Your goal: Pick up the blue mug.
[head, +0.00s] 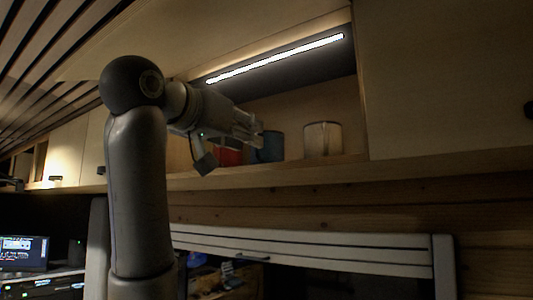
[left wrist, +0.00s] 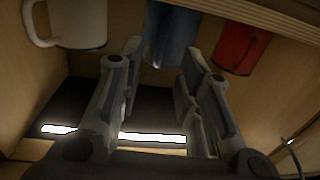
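The blue mug (head: 270,147) stands upright in the open shelf cubby, between a red mug (head: 231,152) and a white mug (head: 323,139). My left gripper (head: 256,131) reaches into the cubby in front of the red and blue mugs and hides part of them. In the left wrist view, which is upside down, the blue mug (left wrist: 171,36) lies ahead between the two fingertips of my left gripper (left wrist: 162,50). The fingers are apart with nothing gripped. I cannot tell whether a fingertip touches the mug. My right gripper is not in view.
The red mug (left wrist: 241,47) and white mug (left wrist: 80,22) stand on either side of the blue one. A bright light strip (head: 275,60) runs under the cubby's top. The shelf edge (head: 300,171) and a closed cabinet door (head: 445,75) border the opening.

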